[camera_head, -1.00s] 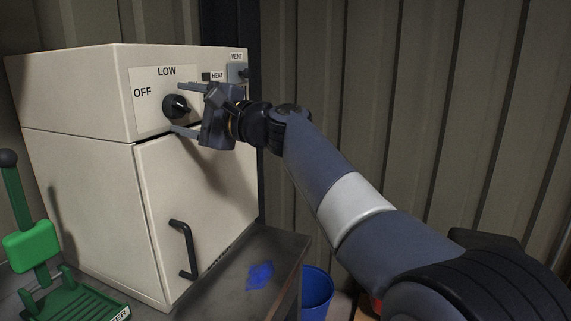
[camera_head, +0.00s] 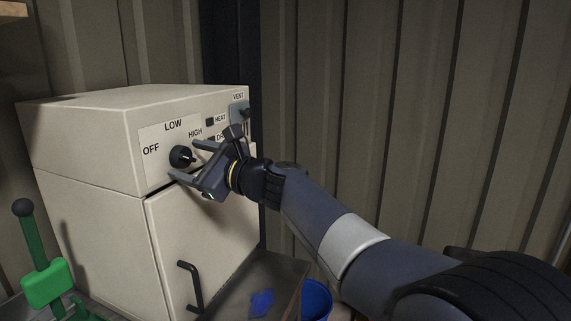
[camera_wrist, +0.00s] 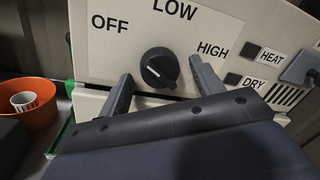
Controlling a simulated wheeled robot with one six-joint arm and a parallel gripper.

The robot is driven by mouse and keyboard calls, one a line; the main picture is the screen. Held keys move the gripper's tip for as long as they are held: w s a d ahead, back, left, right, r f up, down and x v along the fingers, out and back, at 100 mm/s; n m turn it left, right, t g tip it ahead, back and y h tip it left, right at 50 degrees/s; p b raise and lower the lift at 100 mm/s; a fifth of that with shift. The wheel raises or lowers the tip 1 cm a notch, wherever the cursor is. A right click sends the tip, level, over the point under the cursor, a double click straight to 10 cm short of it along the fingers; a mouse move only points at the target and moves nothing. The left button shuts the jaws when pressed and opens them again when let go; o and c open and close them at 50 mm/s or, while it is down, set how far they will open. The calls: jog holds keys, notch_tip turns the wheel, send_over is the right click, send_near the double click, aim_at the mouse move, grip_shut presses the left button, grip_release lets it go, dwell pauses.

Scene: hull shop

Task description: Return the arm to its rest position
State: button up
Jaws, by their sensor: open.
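My gripper (camera_head: 184,159) is open and empty in front of a cream cabinet (camera_head: 88,148). Its two fingers point at the control panel, one on each side of the black round knob (camera_head: 181,156) in the picture. In the wrist view the knob (camera_wrist: 158,67) shows between the open fingers, below the word LOW, with OFF to the left and HIGH to the right. A gap to the knob seems to show; I cannot tell its exact setting. My arm reaches in from the lower right, still stretched toward the cabinet.
The cabinet door has a black handle (camera_head: 189,286). A green lever device (camera_head: 45,283) stands at left. A dark bench (camera_head: 240,281) carries a blue patch (camera_head: 262,302), with a blue bucket (camera_head: 316,297) beside it. An orange container (camera_wrist: 36,103) shows in the wrist view. Corrugated wall stands behind.

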jog(key=shift+r+m+p, duration=0.15)
jog(key=shift+m+p, duration=0.85)
jog(key=shift+p, duration=0.45)
jog(key=shift+r+m+p, duration=0.15)
jog(key=shift+m+p, duration=0.85)
jog(key=shift+p, duration=0.45)
jog(key=shift+f+m+h+p, duration=0.15)
jog(key=shift+m+h+p, duration=0.15)
jog(key=shift+m+p, duration=0.35)
jog(key=shift+f, duration=0.15)
